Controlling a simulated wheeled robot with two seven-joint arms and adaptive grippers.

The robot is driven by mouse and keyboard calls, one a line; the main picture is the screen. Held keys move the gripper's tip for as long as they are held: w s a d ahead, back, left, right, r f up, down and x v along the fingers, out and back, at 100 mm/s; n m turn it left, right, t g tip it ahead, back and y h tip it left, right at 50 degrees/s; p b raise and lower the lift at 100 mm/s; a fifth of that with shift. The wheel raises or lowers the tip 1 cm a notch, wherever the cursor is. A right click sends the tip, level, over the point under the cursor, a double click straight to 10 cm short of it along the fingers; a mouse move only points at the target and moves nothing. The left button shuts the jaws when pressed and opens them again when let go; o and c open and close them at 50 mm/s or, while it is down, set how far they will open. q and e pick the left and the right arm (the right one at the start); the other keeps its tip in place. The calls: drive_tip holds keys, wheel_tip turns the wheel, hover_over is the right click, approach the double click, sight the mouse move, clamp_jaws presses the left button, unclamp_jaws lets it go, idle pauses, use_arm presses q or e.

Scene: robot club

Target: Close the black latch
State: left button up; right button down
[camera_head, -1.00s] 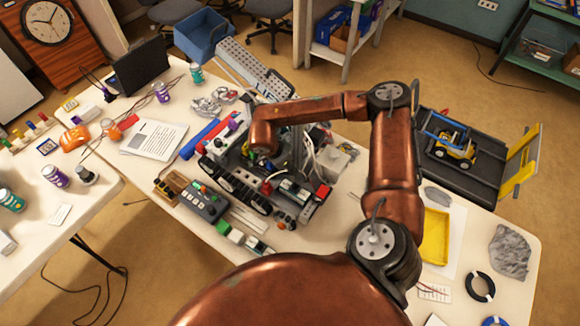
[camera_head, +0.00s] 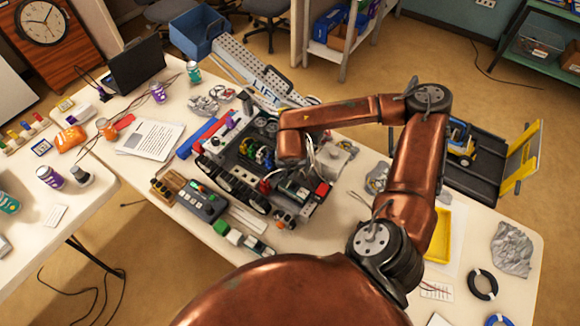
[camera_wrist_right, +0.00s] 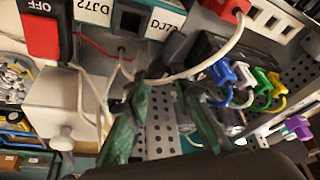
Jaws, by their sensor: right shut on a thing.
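The tracked robot model (camera_head: 236,188) sits on the table in the head view, with grey perforated metal, wires and coloured plugs. I cannot make out the black latch for certain; a dark piece (camera_wrist_right: 176,48) shows beyond my fingers in the wrist view. My right arm reaches over the model, and its end hides the gripper in the head view. In the wrist view my right gripper (camera_wrist_right: 165,100) has greenish fingers on either side of a grey perforated strip (camera_wrist_right: 160,128). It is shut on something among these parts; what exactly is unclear. My left gripper is out of view.
A red OFF switch (camera_wrist_right: 43,35), a pale box with a knob (camera_wrist_right: 62,110), loose white cables and coloured plugs (camera_wrist_right: 240,82) crowd my right fingers. A control box (camera_head: 203,201) stands before the model. A yellow tray (camera_head: 438,235) lies to the right.

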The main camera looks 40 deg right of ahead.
drive_tip(key=shift+d+n+y, duration=0.1)
drive_tip(key=shift+n+y, duration=0.3)
drive_tip(key=shift+n, duration=0.7)
drive_tip(key=c, duration=1.7)
unclamp_jaws()
drive_tip(key=v, duration=1.2)
drive_tip(key=shift+s, duration=0.2)
drive_tip(key=shift+f, duration=0.1)
